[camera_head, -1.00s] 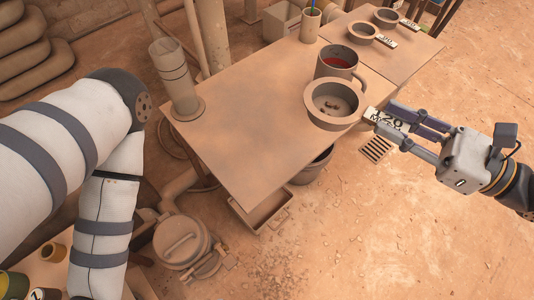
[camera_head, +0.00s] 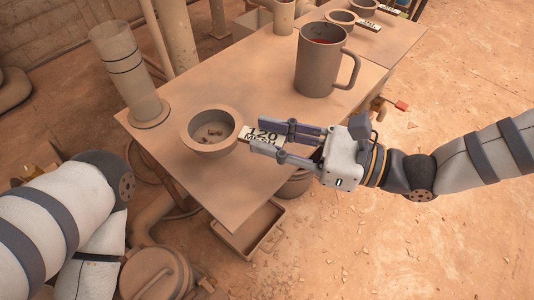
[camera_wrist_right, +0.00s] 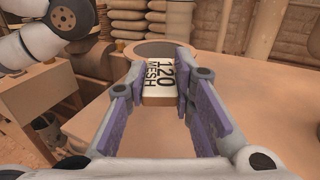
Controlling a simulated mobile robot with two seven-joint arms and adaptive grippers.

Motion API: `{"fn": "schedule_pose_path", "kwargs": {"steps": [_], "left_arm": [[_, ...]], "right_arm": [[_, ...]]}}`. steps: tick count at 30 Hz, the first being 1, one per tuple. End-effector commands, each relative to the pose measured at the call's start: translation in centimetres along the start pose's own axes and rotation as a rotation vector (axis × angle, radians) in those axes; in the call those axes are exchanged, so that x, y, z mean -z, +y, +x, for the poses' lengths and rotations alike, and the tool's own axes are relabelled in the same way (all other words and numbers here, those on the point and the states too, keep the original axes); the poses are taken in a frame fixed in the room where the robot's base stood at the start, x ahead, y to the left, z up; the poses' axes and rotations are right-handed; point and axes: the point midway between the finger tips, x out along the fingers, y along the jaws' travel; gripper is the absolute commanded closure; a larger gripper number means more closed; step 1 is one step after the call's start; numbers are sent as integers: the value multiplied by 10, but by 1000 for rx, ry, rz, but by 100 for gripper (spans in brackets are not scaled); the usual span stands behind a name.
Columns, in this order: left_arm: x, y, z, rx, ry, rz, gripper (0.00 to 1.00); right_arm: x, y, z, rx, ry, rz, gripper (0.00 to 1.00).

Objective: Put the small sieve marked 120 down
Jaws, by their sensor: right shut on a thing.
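The small sieve marked 120 (camera_head: 193,139) is a grey-brown ring with a white "120 MESH" tag (camera_head: 262,135) as its handle. A few dark bits lie inside it. My right gripper (camera_head: 262,141) is shut on the tag and holds the sieve level over the near left part of the table. I cannot tell whether the sieve touches the tabletop. In the right wrist view the tag (camera_wrist_right: 161,80) sits between the fingers, and the sieve's ring (camera_wrist_right: 146,47) shows beyond it. My left gripper is out of view; only my left arm shows.
The tan table (camera_head: 215,80) is bare around the sieve. A tall cylinder (camera_head: 125,72) stands on its left edge. A large mug (camera_head: 322,67) stands right of the sieve, and two other sieves (camera_head: 341,18) lie at the back. A tray (camera_head: 250,232) sits below the front edge.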

Motion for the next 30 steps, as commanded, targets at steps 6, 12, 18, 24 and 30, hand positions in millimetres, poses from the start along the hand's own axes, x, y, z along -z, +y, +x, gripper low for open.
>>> {"fn": "schedule_pose_path", "kwargs": {"steps": [6,12,18,24,30], "left_arm": [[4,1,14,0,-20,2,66],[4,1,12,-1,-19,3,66],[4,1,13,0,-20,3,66],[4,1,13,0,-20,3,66],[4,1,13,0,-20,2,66]], "right_arm": [[39,4,8,-1,3,4,100],[38,3,7,1,0,-1,100],[42,3,7,1,1,0,73],[42,3,7,1,1,0,57],[42,3,7,1,1,0,57]]}}
